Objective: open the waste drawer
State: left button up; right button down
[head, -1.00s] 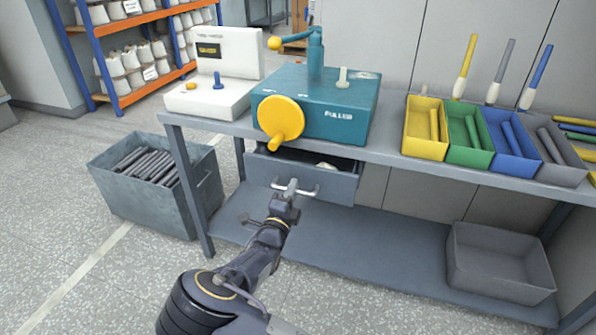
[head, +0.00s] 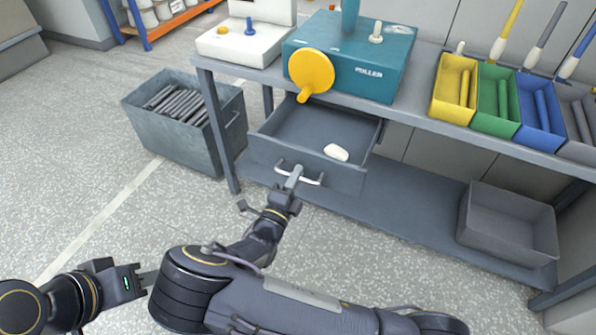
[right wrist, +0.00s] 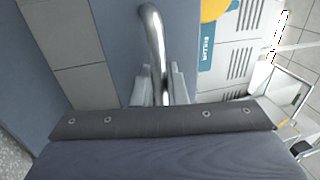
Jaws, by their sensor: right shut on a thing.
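The grey waste drawer (head: 262,150) under the bench is pulled well out, and its inside shows. A white rounded object (head: 336,152) lies in it near the front right. My right gripper (head: 293,179) is shut on the drawer's bar handle (head: 313,181). In the right wrist view the metal handle (right wrist: 152,30) runs down between the two fingers (right wrist: 160,90). My left gripper (head: 148,278) is at the lower left, away from the drawer; its fingers are partly hidden behind my other arm.
A grey bin (head: 165,135) of dark rods stands on the floor left of the drawer. The teal puller machine (head: 385,75) with a yellow wheel (head: 311,70) sits above. Coloured trays (head: 449,110) line the bench at right. A grey empty crate (head: 505,225) rests on the lower shelf.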

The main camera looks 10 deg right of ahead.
jog(key=c, duration=1.6)
grip_release()
jog(key=shift+o, duration=0.2)
jog(key=v, duration=0.7)
jog(key=shift+s+a, duration=0.2)
jog(key=shift+s, duration=0.15)
jog(key=shift+f, duration=0.15)
